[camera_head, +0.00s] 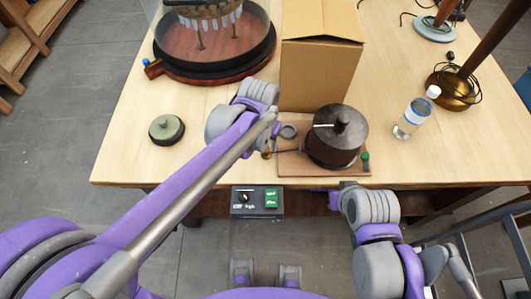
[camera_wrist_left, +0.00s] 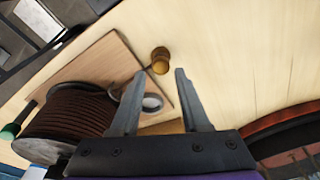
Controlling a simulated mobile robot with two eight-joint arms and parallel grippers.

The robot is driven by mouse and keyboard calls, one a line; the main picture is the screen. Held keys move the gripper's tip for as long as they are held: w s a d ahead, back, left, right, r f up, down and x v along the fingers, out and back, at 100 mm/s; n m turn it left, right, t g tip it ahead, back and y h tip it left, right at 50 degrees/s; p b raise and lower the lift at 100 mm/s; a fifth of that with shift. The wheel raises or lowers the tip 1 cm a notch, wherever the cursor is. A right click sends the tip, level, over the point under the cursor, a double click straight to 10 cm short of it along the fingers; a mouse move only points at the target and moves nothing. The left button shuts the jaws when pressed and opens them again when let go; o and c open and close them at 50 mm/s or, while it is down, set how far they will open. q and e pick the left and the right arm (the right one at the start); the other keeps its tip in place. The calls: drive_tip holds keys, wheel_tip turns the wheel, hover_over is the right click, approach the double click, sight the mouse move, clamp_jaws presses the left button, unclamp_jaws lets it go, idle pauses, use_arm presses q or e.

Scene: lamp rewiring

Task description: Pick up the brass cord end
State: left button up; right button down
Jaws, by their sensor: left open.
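The brass cord end (camera_wrist_left: 160,60) is a small brass-coloured knob on a dark cord in the left wrist view. It lies by the edge of the wooden board (camera_wrist_left: 100,60). In the head view the cord end (camera_head: 266,154) shows just left of the brown cord spool (camera_head: 335,150). My left gripper (camera_wrist_left: 160,72) is open and empty. The cord end lies in line with the gap between its fingertips, slightly beyond them. The spool also shows in the left wrist view (camera_wrist_left: 75,122). In the head view my left arm hides most of the gripper.
A cardboard box (camera_head: 320,70) stands behind the spool. A glass-covered round base (camera_head: 215,60) is at the back left, and a small dark round tin (camera_head: 166,129) at left. A clear bottle (camera_head: 412,117) and brass lamp base (camera_head: 455,88) stand right. The front left tabletop is clear.

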sight(266, 149)
use_arm(q)
drive_tip(key=f, duration=0.5)
drive_tip(key=shift+w, duration=0.35)
clamp_jaws()
